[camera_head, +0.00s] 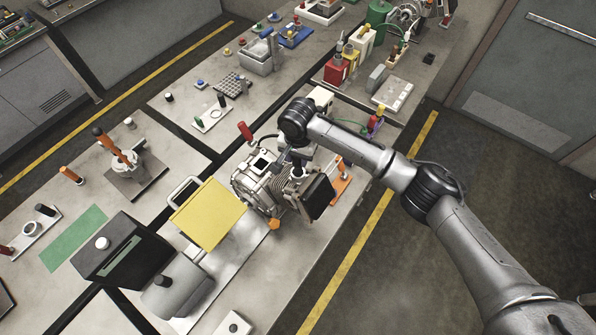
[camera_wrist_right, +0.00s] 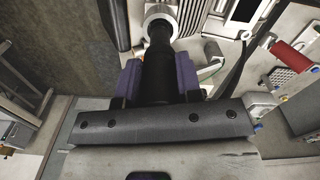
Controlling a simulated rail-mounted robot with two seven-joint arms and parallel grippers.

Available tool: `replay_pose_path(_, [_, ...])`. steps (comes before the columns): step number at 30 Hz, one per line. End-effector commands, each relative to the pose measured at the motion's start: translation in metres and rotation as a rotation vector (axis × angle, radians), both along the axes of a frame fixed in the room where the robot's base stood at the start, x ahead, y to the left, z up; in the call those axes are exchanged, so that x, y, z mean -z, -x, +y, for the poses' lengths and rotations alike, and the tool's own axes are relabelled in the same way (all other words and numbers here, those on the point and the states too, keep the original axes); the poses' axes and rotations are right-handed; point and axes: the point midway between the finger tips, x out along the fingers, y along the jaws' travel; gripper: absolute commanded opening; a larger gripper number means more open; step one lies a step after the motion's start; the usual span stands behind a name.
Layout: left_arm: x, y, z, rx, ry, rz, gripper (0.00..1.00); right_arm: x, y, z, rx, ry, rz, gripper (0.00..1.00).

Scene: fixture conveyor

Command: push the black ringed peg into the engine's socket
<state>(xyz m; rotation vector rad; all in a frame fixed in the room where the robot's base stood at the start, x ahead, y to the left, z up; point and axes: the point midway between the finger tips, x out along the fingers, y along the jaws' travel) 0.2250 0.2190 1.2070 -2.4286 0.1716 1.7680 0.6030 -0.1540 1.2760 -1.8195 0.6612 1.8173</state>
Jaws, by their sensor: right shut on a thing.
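The engine (camera_head: 262,188) is a grey metal block with fins and a dark boxy part at its right, standing on the bench in the head view. My right gripper (camera_head: 298,172) reaches over its right side. In the right wrist view its purple-lined fingers (camera_wrist_right: 157,80) are shut on the black ringed peg (camera_wrist_right: 158,72). The peg's far end meets a pale round socket rim (camera_wrist_right: 160,13) on the engine; how deep it sits, I cannot tell. The arm and wrist mostly hide the peg in the head view. My left gripper is not in view.
A red-handled part (camera_head: 245,131) stands behind the engine, and an orange part (camera_head: 341,184) lies to its right. A yellow panel (camera_head: 207,213) is at the left. A red canister (camera_head: 336,70) stands farther back.

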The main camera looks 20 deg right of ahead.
Motion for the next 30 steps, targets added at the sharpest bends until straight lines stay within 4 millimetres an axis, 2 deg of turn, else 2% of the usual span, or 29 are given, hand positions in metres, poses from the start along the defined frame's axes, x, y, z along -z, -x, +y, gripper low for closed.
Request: replay_pose_path(30, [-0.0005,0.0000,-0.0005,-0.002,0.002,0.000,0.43,0.0066,0.0001,0.0003,0.000,0.000,0.000,0.00])
